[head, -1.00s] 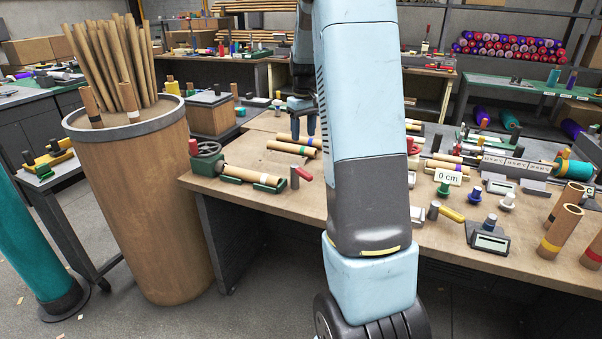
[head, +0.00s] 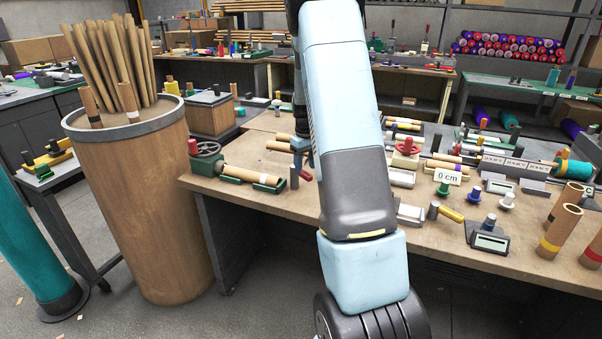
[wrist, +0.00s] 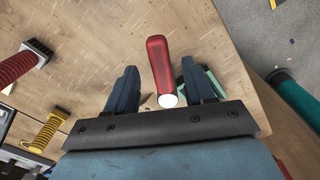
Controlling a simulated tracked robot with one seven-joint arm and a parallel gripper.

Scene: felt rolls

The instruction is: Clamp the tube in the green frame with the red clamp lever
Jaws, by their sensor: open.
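The light brown tube (head: 240,173) lies in the green frame (head: 269,187) at the table's left front corner. The red clamp lever (head: 306,175) is at the frame's right end, beside a grey post, and is partly hidden by my gripper. In the wrist view the red lever (wrist: 158,52) shows between my two fingers, with its white end near the palm. My gripper (wrist: 160,66) is open, with gaps on both sides of the lever. In the head view my gripper (head: 302,150) is just above the lever. A bit of green frame (wrist: 213,84) shows behind the right finger.
A large brown barrel (head: 140,210) of tubes stands left of the table. Other tubes (head: 282,146) lie behind the frame.

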